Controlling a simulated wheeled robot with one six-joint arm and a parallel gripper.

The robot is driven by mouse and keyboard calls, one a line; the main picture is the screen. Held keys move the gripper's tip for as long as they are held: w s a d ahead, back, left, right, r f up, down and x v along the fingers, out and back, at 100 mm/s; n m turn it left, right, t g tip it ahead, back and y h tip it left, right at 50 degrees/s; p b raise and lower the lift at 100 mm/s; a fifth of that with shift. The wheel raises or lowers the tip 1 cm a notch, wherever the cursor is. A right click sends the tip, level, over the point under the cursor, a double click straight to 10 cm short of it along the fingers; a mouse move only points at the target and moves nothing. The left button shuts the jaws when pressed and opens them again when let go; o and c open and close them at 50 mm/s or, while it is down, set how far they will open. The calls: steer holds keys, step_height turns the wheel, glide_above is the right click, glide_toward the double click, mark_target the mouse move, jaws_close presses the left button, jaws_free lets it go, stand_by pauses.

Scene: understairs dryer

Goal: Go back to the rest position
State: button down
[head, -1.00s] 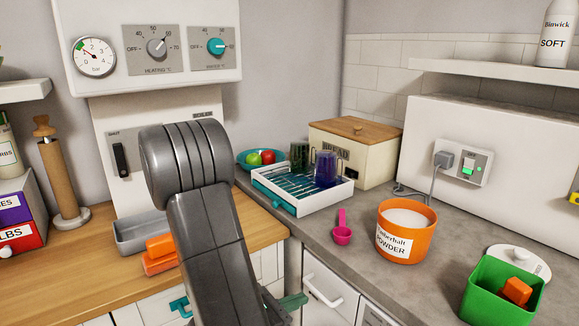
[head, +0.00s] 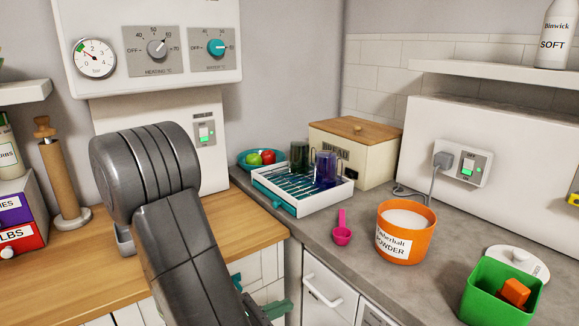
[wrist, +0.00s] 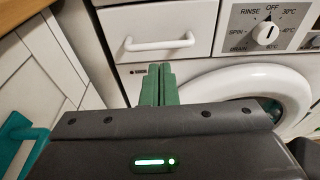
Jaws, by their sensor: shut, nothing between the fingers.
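My gripper (wrist: 158,84) shows in the wrist view with its two green fingers together and nothing between them. It points at the front of the white drawer (wrist: 155,22) and the washing machine (wrist: 250,90) beneath it. In the head view, a green part of my gripper (head: 268,309) shows low down, in front of the cabinet fronts below the counter. My dark arm rises across the left-centre of the head view and hides part of the wooden worktop and most of a grey tray (head: 124,240).
On the grey counter stand an orange powder tub (head: 407,232), a pink scoop (head: 342,232), a dish rack (head: 302,192), a bread box (head: 355,150) and a green bin (head: 502,290). A teal handle (wrist: 18,140) and white drawer handle (wrist: 160,43) jut near my gripper.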

glide_toward(316, 292)
steer(key=shift+b+x, duration=0.55)
steer(key=shift+x, duration=2.8)
